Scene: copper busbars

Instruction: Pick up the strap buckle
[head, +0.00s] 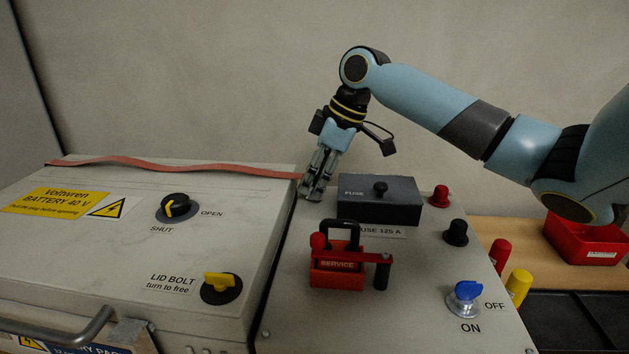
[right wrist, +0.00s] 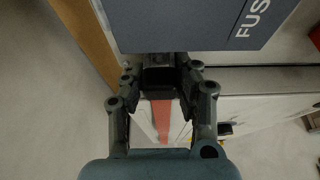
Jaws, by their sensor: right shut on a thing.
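The red strap (head: 170,165) lies across the back of the battery box lid and runs right to my right gripper (head: 312,190). My right gripper points down at the strap's right end, just left of the fuse block. In the right wrist view the fingers (right wrist: 160,80) are closed on a dark block, the strap buckle (right wrist: 159,76). The red strap (right wrist: 162,120) leads away from it between the fingers. In the head view the fingers mostly hide the buckle. Whether it touches the surface below, I cannot tell. My left gripper is not in view.
The dark fuse block (head: 380,203) stands close beside the gripper. The red service plug (head: 337,268), red terminal (head: 440,196), black terminal (head: 456,232) and blue switch (head: 467,296) stand on the panel. A red bin (head: 588,243) is at the right.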

